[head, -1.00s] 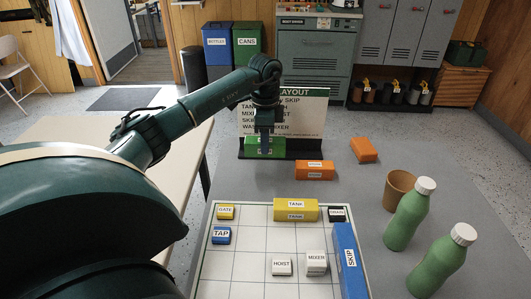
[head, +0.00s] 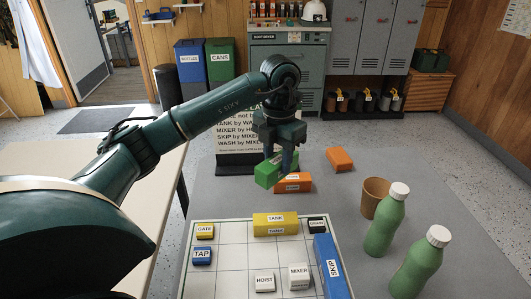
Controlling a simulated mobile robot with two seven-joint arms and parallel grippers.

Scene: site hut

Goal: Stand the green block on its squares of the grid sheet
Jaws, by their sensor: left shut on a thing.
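The green block (head: 267,174) is held in my left gripper (head: 282,164), which is shut on it. It is tilted and hangs above the table behind the grid sheet, in front of the orange block with a label. The white grid sheet (head: 233,258) lies on the grey table. On it are the yellow TANK block (head: 275,224), the blue SKIP block (head: 331,268), and small GATE (head: 205,231), TAP (head: 202,256), DRAIN (head: 317,225), HOIST (head: 265,283) and MIXER (head: 299,276) blocks. My right gripper is not in view.
The labelled orange block (head: 294,186) and another orange block (head: 339,160) lie behind the sheet. A brown cup (head: 374,197) and two green bottles (head: 385,226) (head: 421,266) stand to the right. A layout board (head: 232,134) stands behind, partly hidden by my arm.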

